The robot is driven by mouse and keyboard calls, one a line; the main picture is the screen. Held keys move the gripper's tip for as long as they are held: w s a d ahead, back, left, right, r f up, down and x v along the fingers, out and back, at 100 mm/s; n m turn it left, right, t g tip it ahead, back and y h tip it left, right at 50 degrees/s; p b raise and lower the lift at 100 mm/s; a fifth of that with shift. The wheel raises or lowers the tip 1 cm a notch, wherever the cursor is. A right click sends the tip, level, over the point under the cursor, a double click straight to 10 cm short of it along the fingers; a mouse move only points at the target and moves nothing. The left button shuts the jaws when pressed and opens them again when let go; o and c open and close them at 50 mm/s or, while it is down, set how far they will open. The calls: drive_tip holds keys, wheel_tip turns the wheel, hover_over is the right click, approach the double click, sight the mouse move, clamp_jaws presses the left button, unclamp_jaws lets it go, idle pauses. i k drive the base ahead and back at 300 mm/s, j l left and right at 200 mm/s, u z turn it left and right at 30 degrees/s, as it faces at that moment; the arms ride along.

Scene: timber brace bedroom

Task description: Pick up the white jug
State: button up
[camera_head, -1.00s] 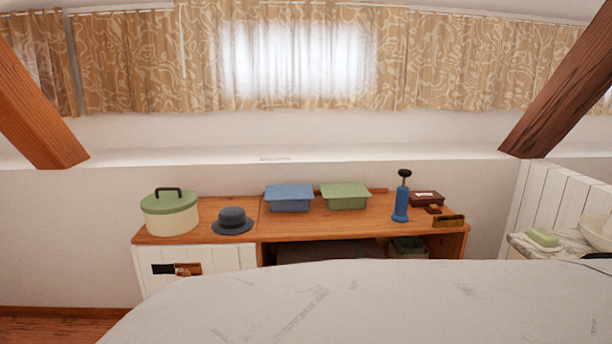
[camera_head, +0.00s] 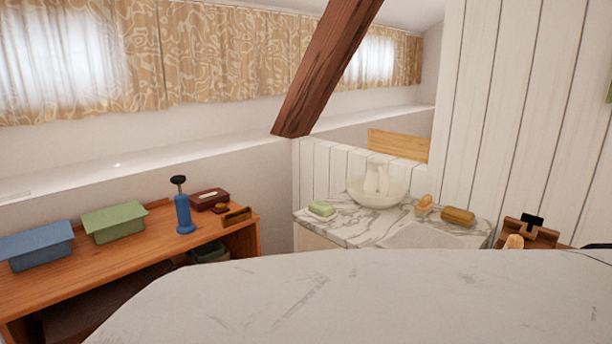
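The white jug (camera_head: 376,180) stands upright in a white basin (camera_head: 377,192) on a marble-topped washstand (camera_head: 345,233), right of the middle in the head view. The basin's rim hides the jug's lower part.
A wooden desk (camera_head: 130,262) at left bears a blue box (camera_head: 38,246), a green box (camera_head: 114,222) and a blue pump (camera_head: 184,213). A slanted beam (camera_head: 325,70) hangs above.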

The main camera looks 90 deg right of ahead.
sight(376, 184)
drive_tip(key=z, duration=3.05)
drive_tip(key=i+j+z, duration=0.2)
drive_tip(key=i+j, duration=0.25)
drive_tip(key=i+j+z, duration=0.2)
drive_tip(key=i+j, duration=0.35)
drive_tip(key=i+j+z, duration=0.2)
drive_tip(key=i+j, duration=0.25)
drive_tip(key=j, duration=0.2)
